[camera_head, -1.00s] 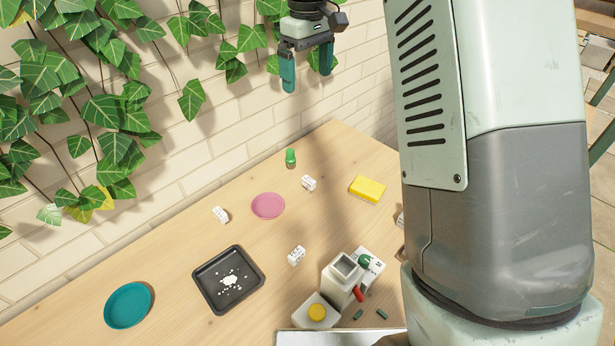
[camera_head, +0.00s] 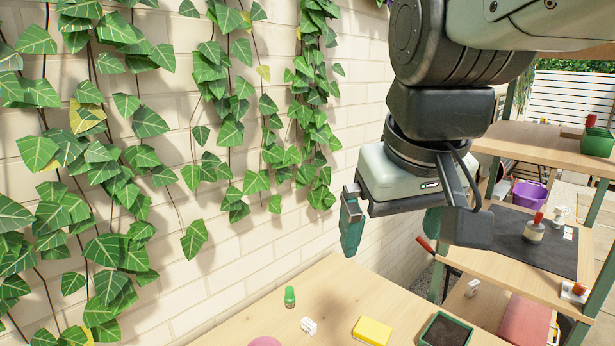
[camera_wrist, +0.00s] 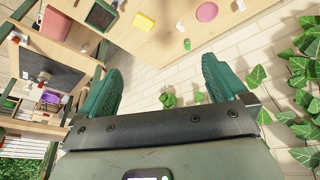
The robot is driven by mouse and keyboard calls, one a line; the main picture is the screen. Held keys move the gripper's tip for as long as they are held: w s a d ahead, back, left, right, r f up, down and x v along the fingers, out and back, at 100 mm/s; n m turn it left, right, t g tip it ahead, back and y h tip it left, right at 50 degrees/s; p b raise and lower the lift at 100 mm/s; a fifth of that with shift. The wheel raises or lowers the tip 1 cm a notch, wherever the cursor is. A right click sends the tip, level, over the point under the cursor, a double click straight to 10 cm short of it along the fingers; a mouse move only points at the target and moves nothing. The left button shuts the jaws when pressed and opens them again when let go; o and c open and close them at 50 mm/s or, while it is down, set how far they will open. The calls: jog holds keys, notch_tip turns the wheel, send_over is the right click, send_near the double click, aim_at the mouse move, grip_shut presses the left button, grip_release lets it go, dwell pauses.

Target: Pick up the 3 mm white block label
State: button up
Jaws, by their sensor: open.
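A small white block label (camera_head: 309,326) with dark marks stands on the wooden table, right of a green bottle-like object. In the wrist view a white block (camera_wrist: 179,27) shows near the table edge and another (camera_wrist: 240,5) at the top edge. The markings are too small to read, so I cannot tell which block is the 3 mm one. My gripper (camera_head: 392,225) hangs above and beyond the far right part of the table, with nothing between its teal fingers. In the wrist view my gripper (camera_wrist: 160,82) is wide open and empty, over wall and table edge.
A green bottle-like object (camera_head: 290,296), a yellow sponge (camera_head: 372,331), a pink saucer (camera_head: 264,342) and a soil-filled green tray (camera_head: 444,332) are on the table. An ivy-covered brick wall (camera_head: 240,225) runs behind. A wooden shelf unit (camera_head: 502,225) with tools and pots stands at right.

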jog(key=s+d+f+m+t, duration=0.1)
jog(key=s+f+m, duration=0.1)
jog(key=s, duration=0.5)
jog(key=shift+d+f, duration=0.2)
jog(key=shift+f, duration=0.25)
jog(key=c, duration=0.9)
